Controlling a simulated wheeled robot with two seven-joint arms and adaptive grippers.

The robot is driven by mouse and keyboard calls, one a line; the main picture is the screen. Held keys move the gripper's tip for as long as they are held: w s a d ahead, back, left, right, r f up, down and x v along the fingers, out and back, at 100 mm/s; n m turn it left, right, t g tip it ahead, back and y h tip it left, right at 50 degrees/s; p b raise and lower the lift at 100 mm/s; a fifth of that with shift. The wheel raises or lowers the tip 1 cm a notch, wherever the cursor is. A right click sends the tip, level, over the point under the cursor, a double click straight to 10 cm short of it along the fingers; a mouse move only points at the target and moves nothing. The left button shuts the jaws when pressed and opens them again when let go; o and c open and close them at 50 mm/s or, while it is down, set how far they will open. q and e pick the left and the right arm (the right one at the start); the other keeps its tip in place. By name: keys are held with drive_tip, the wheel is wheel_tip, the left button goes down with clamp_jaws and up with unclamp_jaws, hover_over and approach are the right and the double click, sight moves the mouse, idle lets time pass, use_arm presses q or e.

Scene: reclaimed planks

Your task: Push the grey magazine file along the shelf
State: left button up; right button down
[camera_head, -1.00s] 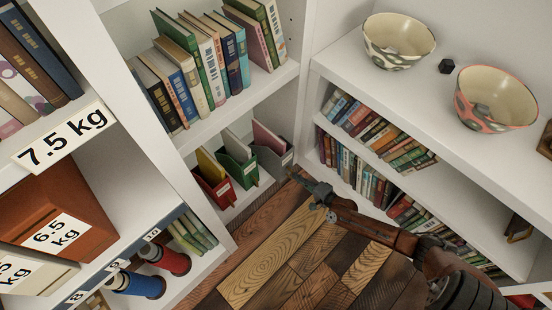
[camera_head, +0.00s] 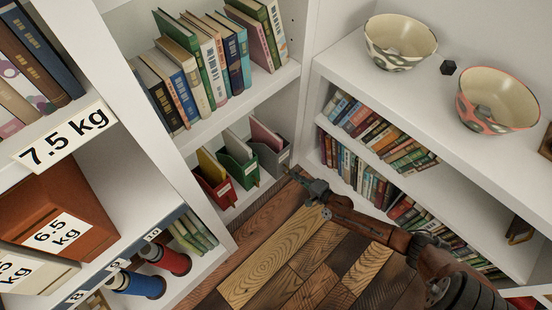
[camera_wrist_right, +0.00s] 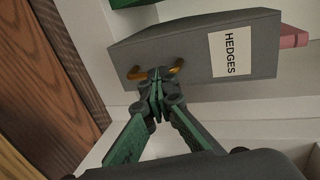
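The grey magazine file (camera_head: 275,158) stands at the right end of the low shelf, with a pink item in it. In the right wrist view the grey file (camera_wrist_right: 195,55) fills the upper middle, with a white label reading HEDGES. My right gripper (camera_head: 293,174) is at the file's right front corner in the head view. In the wrist view its fingers (camera_wrist_right: 157,80) come together at the tips, against or very near the file's grey face; exact contact is hard to tell. Nothing shows between them. My left gripper is out of view.
A green file (camera_head: 240,170) stands just left of the grey one, and a red file (camera_head: 215,187) is farther left. A white shelf unit with books (camera_head: 365,185) stands to the right. Wooden floor (camera_head: 270,250) lies in front. Part of the green file shows in the wrist view (camera_wrist_right: 125,3).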

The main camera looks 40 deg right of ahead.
drive_tip(key=shift+w+a, duration=0.15)
drive_tip(key=shift+w, duration=1.1)
drive_tip(key=shift+w+a, duration=0.1)
drive_tip(key=shift+w, duration=1.15)
drive_tip(key=s, duration=0.4)
drive_tip(key=shift+d+p, duration=0.2)
drive_tip(key=shift+p, duration=0.2)
drive_tip(key=shift+s, duration=0.1)
